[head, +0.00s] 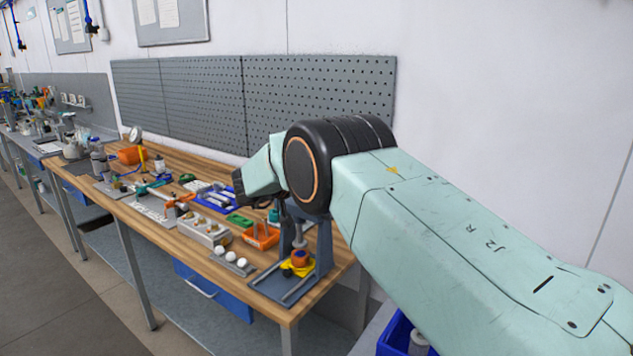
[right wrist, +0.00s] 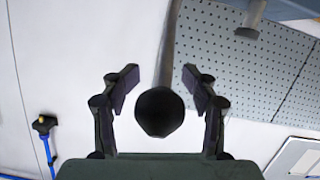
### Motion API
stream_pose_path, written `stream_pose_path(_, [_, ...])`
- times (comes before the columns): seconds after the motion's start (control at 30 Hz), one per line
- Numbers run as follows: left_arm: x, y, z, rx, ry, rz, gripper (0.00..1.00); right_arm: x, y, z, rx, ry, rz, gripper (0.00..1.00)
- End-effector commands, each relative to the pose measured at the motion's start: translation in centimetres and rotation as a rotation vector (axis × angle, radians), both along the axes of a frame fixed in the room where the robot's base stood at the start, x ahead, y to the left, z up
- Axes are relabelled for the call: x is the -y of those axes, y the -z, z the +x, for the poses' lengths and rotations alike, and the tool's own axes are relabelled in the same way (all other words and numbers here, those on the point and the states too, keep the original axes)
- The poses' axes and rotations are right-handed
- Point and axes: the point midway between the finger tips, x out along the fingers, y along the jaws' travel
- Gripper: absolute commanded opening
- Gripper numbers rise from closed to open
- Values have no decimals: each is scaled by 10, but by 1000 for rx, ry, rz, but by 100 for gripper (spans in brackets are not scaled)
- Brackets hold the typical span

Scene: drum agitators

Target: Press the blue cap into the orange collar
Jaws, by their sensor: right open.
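The orange collar (head: 300,259) sits on a yellow base (head: 297,269) in a grey bench press (head: 321,245) at the near end of the bench. A small dark piece shows on top of the collar; I cannot tell whether it is the blue cap or how deep it sits. The press ram (head: 299,244) hangs above it. My right gripper (right wrist: 159,88) is open. A dark round knob (right wrist: 160,113) on a long rod shows between its fingers in the right wrist view, without visible finger contact. My right arm hides the press top in the head view. My left gripper is not in view.
The wooden bench (head: 190,246) carries an orange bin (head: 262,236), a white block with knobs (head: 204,230), white balls on a plate (head: 232,260) and a blue tray (head: 215,199). A grey pegboard (head: 320,100) stands behind. The floor in front is clear.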

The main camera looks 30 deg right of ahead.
Motion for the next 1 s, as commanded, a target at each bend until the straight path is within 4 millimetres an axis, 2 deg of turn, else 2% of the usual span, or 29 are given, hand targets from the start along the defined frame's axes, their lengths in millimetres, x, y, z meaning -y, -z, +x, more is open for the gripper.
stream_pose_path(0.23, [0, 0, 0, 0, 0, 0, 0, -2, -1, 0, 1, -2, 0, 57])
stream_pose_path(0.37, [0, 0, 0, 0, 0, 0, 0, -11, -4, -2, 0, -5, -1, 57])
stream_pose_path(0.8, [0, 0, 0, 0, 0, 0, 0, -87, -28, -31, 3, -5, -4, 57])
stream_pose_path(1.0, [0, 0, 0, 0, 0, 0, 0, -106, -33, -39, 2, -1, -2, 57])
